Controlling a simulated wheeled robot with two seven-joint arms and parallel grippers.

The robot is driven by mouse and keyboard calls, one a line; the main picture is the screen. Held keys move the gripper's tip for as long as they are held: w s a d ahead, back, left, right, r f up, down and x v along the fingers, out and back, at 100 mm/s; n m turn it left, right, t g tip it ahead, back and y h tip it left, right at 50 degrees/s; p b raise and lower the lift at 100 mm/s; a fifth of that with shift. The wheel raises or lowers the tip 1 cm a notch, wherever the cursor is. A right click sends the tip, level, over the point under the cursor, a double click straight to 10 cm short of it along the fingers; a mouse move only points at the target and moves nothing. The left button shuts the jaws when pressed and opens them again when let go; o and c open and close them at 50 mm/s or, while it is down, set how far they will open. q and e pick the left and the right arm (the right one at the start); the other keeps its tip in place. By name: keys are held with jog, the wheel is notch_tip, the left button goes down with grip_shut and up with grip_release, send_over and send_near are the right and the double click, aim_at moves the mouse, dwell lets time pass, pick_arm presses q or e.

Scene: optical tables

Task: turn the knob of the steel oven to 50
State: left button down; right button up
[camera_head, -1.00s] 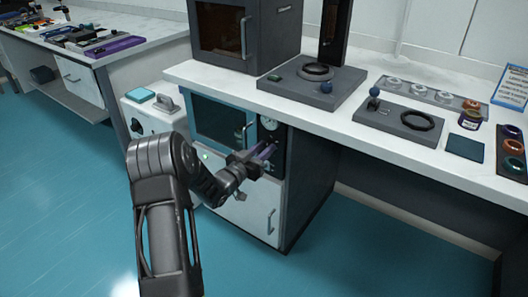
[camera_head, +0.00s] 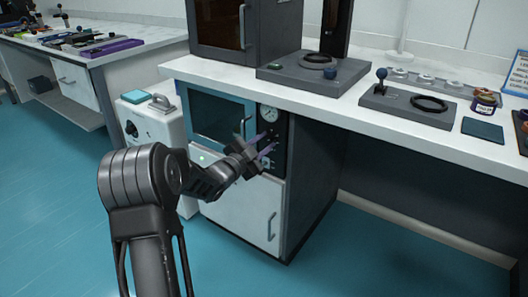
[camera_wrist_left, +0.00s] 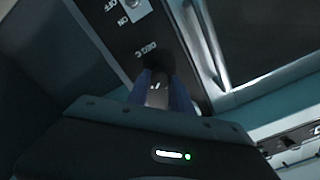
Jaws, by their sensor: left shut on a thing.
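The steel oven (camera_head: 236,200) stands under the white bench, with a teal-framed glass door and a dark control panel (camera_head: 279,130) at its right. A round white gauge (camera_head: 269,114) sits high on the panel. My left gripper (camera_head: 266,144) is at the panel below the gauge, with its purple fingers pointing at it. In the left wrist view the gripper (camera_wrist_left: 154,88) is shut on a dark knob (camera_wrist_left: 156,66), just beside the DEG C label. The knob's pointer and scale cannot be read. ON and OFF labels and a switch (camera_wrist_left: 132,8) show above. My right gripper is out of view.
A white unit (camera_head: 150,128) with a dark knob and handle stands left of the oven. The bench above holds a brown-windowed oven (camera_head: 225,28) and stands with rings (camera_head: 420,105). The floor in front is clear.

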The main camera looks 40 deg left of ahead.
pick_arm(q)
jog(key=shift+m+b, duration=0.45)
jog(key=shift+m, duration=0.15)
jog(key=c, duration=1.1)
grip_release()
jog(key=s+p, duration=0.1)
jog(key=s, duration=0.6)
jog(key=shift+s+d, duration=0.1)
jog(key=shift+s, duration=0.3)
